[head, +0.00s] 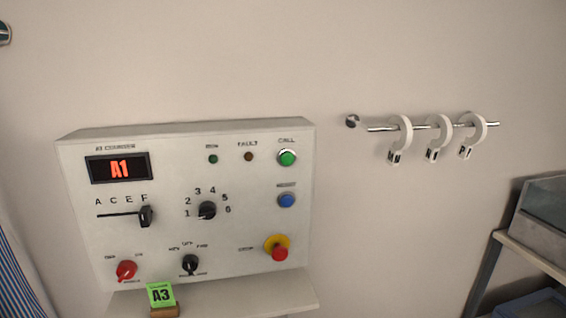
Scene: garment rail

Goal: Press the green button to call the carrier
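The green button (287,158) is at the upper right of a white control panel (180,245) in the head view, under the label "CALL". Its surface is unobstructed. No carrier can be made out.
Below the green button are a blue button (287,200) and a red stop button (279,253). A green "A3" card (160,294) stands on the ledge (245,291).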

